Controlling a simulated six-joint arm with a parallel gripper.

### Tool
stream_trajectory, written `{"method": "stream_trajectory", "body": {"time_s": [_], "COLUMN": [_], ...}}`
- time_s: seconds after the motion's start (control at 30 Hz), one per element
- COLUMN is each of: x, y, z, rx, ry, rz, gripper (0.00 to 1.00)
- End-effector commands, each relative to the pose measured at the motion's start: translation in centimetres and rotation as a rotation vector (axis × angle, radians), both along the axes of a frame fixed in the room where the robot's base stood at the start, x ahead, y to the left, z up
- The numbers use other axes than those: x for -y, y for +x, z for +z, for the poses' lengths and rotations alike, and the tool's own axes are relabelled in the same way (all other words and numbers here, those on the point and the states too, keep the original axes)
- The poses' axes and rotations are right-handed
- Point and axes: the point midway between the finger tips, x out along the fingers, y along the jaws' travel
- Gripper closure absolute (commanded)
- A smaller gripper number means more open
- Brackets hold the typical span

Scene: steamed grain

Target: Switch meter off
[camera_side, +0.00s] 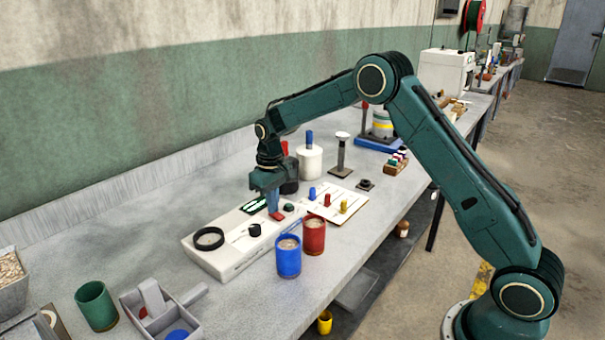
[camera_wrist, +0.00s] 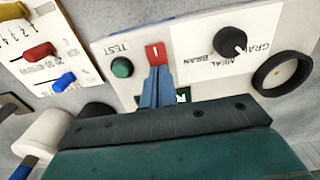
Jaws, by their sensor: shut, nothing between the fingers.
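The meter (camera_side: 225,262) is a white box on the bench with a black ring, a black dial and a small green display. In the wrist view its face (camera_wrist: 195,65) shows a red switch (camera_wrist: 155,52) with a white mark, between a green TEST button (camera_wrist: 122,67) and the black GRAIN/MEAL/BRAN dial (camera_wrist: 230,42). My gripper (camera_wrist: 157,72) is shut and empty, with its blue-grey fingertips right at the near end of the red switch. In the side view my gripper (camera_side: 274,211) points down at the red switch (camera_side: 277,216). I cannot tell if they touch. The fingers partly hide the display (camera_wrist: 180,95).
A blue cup (camera_side: 288,262) and a red cup (camera_side: 314,240) of grain stand in front of the meter. A white board (camera_side: 330,212) with coloured sliders lies to its right. White and dark canisters (camera_side: 309,162) stand behind.

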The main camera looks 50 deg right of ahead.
Motion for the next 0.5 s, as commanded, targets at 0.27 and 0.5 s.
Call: {"method": "stream_trajectory", "body": {"time_s": [0.27, 0.5], "x": [0.0, 0.0], "y": [-0.04, -0.03], "z": [-0.35, -0.17], "rx": [-0.002, -0.001], "ry": [0.0, 0.0], "rz": [0.0, 0.0], "gripper": [1.0, 1.0]}}
